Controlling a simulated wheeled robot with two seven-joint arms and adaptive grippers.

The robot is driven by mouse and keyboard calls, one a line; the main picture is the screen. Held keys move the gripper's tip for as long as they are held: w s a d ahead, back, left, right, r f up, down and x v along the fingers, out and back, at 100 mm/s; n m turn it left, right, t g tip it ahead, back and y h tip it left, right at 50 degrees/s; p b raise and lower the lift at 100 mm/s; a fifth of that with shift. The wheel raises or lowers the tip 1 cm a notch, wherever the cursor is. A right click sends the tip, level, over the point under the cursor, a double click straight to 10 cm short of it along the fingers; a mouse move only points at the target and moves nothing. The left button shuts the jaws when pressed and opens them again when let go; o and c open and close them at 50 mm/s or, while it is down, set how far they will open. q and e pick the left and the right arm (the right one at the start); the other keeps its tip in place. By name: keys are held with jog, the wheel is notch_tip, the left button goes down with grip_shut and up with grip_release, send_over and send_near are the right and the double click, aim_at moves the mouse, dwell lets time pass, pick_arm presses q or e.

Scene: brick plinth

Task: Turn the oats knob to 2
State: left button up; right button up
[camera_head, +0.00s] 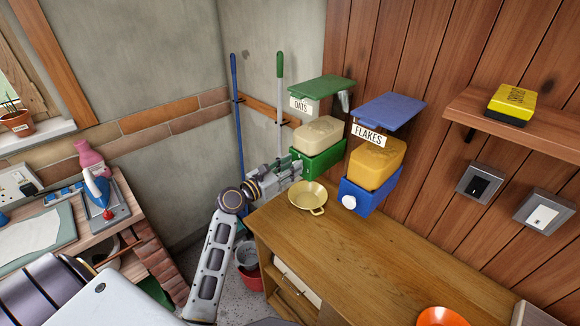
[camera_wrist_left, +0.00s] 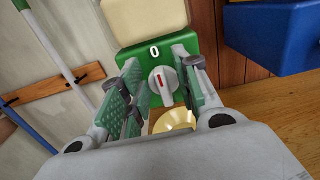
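The oats dispenser has a green base (camera_head: 320,160), a beige hopper and a raised green lid (camera_head: 322,87) with an OATS label (camera_head: 300,104). In the left wrist view its knob (camera_wrist_left: 163,83) is white with a red mark pointing up, roughly towards a printed 0 (camera_wrist_left: 154,51). Other numbers are not visible. My left gripper (camera_head: 290,170) is at the front of the green base and hides the knob in the head view. In the left wrist view its fingers (camera_wrist_left: 160,78) are open, one on each side of the knob, with gaps visible. My right gripper is not in view.
A brass pan (camera_head: 308,197) sits on the wooden cabinet top (camera_head: 345,255) just below the oats dispenser. The blue flakes dispenser (camera_head: 370,195) stands close on the right. An orange dish (camera_head: 443,317) is at the front. The cabinet's middle is clear.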

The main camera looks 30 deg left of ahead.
pick_arm(q)
jog(key=c, duration=0.6)
grip_shut()
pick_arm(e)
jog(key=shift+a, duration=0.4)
